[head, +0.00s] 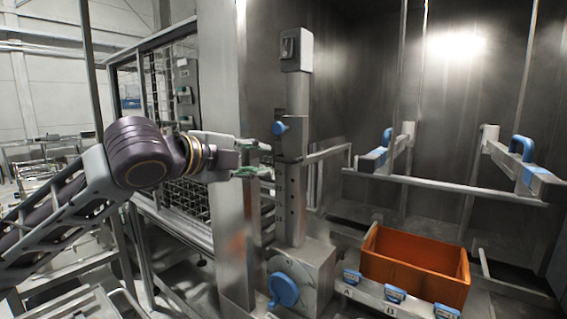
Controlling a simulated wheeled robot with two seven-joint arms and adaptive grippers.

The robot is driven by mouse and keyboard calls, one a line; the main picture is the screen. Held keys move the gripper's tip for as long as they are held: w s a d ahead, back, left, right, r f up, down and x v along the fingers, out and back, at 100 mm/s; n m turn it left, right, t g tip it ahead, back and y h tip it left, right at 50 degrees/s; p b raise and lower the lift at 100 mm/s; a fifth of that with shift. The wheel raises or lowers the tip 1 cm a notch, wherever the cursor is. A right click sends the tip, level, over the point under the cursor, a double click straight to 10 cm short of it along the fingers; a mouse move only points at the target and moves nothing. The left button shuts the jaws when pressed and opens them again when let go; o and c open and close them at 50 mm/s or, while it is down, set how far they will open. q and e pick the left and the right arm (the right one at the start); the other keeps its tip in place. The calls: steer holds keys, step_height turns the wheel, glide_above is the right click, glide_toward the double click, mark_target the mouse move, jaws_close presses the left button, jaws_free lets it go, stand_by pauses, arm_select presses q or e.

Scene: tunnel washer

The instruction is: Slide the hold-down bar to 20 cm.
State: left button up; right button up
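A grey upright post (291,190) stands at the middle, with small holes down its face. What looks like the hold-down bar (326,153) reaches right from a collar on this post, a little above mid-height. A blue knob (280,128) sits on the left side of the post, just above the bar. My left gripper (266,160) comes in from the left, level with the bar. Its two fingers are apart, with the tips close to the post's left side; I cannot tell whether they touch it. No scale value is readable. My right gripper is not in view.
An orange crate (410,265) stands at the lower right, behind several blue clips on a labelled rail. A blue handle (284,290) is on the box at the post's foot. Metal frames with blue grips (521,147) stand at the right. A steel panel (222,120) rises behind my gripper.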

mark_target(282, 160)
arm_select(q)
steer(key=b+x, duration=0.1)
steer(key=x, duration=0.8)
steer(key=shift+w+d, duration=0.1)
steer(key=shift+w, duration=0.05)
steer(key=shift+x, duration=0.85)
steer(key=shift+f+b, duration=0.1)
steer(key=shift+b, duration=0.2)
steer(key=shift+c, duration=0.4)
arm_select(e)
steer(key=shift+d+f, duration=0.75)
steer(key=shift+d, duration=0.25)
